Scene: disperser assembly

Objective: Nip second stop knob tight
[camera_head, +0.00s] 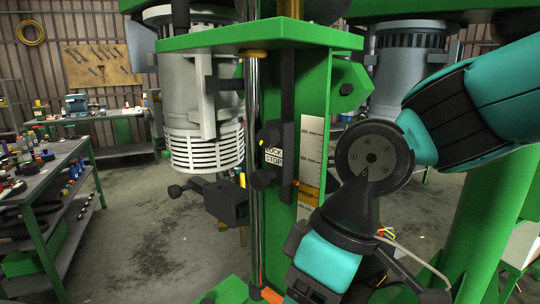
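A black stop block (284,152) with a white label reading LOCK STOP sits on the green column, right of the shiny vertical rod (254,120). An upper black knob (269,135) and a lower black knob (262,179) project from its left side, above and below the label. Which is the second stop knob, and how tight either is, I cannot tell. My teal and black arm comes in from the right, and its wrist section is low in the picture, right of the rod. My gripper's fingers do not show; no contact with either knob is visible.
A black clamp block (228,200) with a ball-ended handle (176,191) sticks out left of the rod. A grey motor housing (203,100) hangs above it. A scale plate (311,160) is right of the stop. A workbench (48,165) stands left; the floor between is clear.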

